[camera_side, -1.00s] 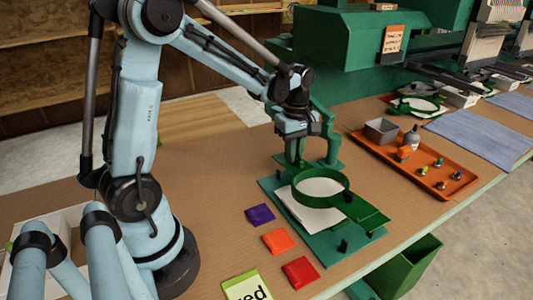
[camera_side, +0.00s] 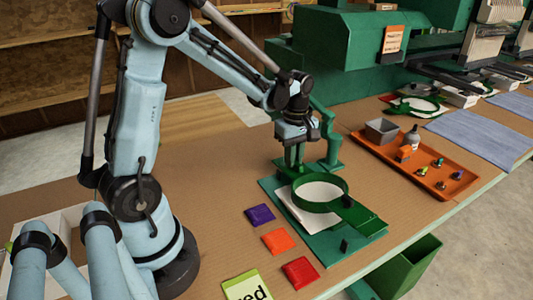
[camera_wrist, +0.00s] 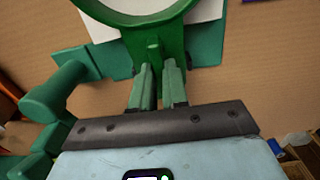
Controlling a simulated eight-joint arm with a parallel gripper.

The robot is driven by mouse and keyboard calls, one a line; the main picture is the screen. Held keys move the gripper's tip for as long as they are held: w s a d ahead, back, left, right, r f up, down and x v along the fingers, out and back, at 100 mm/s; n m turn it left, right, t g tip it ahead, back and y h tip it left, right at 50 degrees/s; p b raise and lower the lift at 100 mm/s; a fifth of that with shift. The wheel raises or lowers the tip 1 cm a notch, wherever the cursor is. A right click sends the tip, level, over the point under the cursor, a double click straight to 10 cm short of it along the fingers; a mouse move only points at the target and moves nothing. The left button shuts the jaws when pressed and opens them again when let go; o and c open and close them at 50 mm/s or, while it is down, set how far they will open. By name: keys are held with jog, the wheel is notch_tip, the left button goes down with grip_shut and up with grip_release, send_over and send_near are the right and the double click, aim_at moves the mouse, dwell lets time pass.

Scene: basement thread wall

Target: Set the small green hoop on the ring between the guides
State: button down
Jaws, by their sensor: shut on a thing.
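The small green hoop (camera_side: 348,190) is held level, low over the teal fixture plate (camera_side: 322,250) and a white sheet (camera_side: 300,213). A flat green arm (camera_side: 361,217) reaches to the right of it. My gripper (camera_side: 296,163) is shut on the hoop's near-arm side. In the wrist view my gripper (camera_wrist: 158,70) has both fingers against the hoop's green tab, and the hoop (camera_wrist: 160,32) curves away at the top. Dark posts (camera_side: 345,245) stand on the plate. The ring below cannot be told apart from the hoop, and whether they touch is unclear.
Purple (camera_side: 260,214), orange (camera_side: 277,241) and red (camera_side: 300,272) packets lie left of the plate. An orange tray (camera_side: 430,178) with a grey bin and bottle is at right. A green post (camera_side: 325,135) stands close behind my gripper.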

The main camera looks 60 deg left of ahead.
jog(key=c, duration=1.1)
grip_release()
jog(key=shift+o, duration=0.2)
jog(key=shift+r, duration=3.5)
jog(key=s+d+r+m+t, duration=0.2)
jog(key=s+d+m+t, duration=0.5)
jog(key=m, duration=1.1)
jog(key=s+d, duration=0.1)
jog(key=d, duration=0.2)
jog(key=shift+s+d, duration=0.15)
jog(key=shift+s, duration=0.15)
